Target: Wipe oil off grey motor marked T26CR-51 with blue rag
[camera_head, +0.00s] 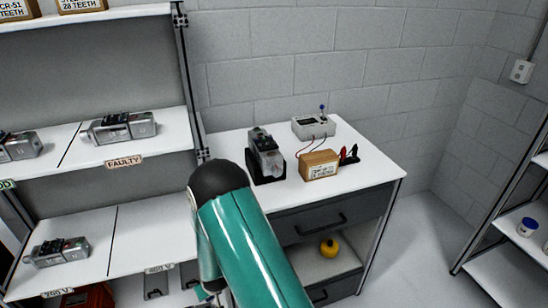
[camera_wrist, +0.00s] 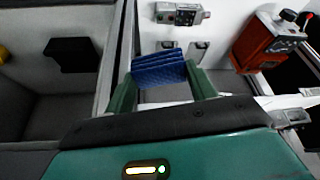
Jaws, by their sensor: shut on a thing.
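My gripper (camera_wrist: 160,82) is shut on a folded blue rag (camera_wrist: 158,70), held between its two green fingers in the wrist view. In the head view my teal arm reaches down in front, and the rag does not show. A grey motor (camera_head: 266,152) sits in a black stand on the white bench. Other grey motors are on the shelves: one above the FAULTY label (camera_head: 120,127), one at the far left (camera_head: 18,146), and one lower down (camera_head: 57,251). I cannot read a T26CR-51 mark on any motor, nor see oil clearly.
On the bench (camera_head: 225,145) are a grey tester box (camera_head: 314,126), a cardboard box (camera_head: 319,165) and red and black clips (camera_head: 349,155). A red machine (camera_wrist: 265,42) and a grey motor (camera_wrist: 182,14) show in the wrist view.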

